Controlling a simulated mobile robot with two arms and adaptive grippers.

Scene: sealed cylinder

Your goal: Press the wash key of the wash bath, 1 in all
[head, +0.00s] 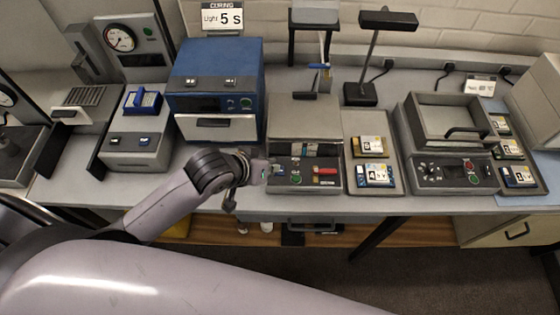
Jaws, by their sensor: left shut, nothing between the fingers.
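A grey basin-shaped unit with a raised rim and dark handle (440,122) stands at the right of the bench and looks like the wash bath; no label is readable. Its sloped front panel (452,180) carries a red key, a green key below it and dark knobs; which is the wash key I cannot read. My left gripper (268,171) is shut and empty. It is at the left edge of the middle device's front panel, well left of the basin; whether it touches that panel I cannot tell. My right gripper is out of view.
The middle device (305,110) has keys and a red lever. A tray (388,186) with labelled blocks lies between it and the basin. A lamp (375,60) rises behind.

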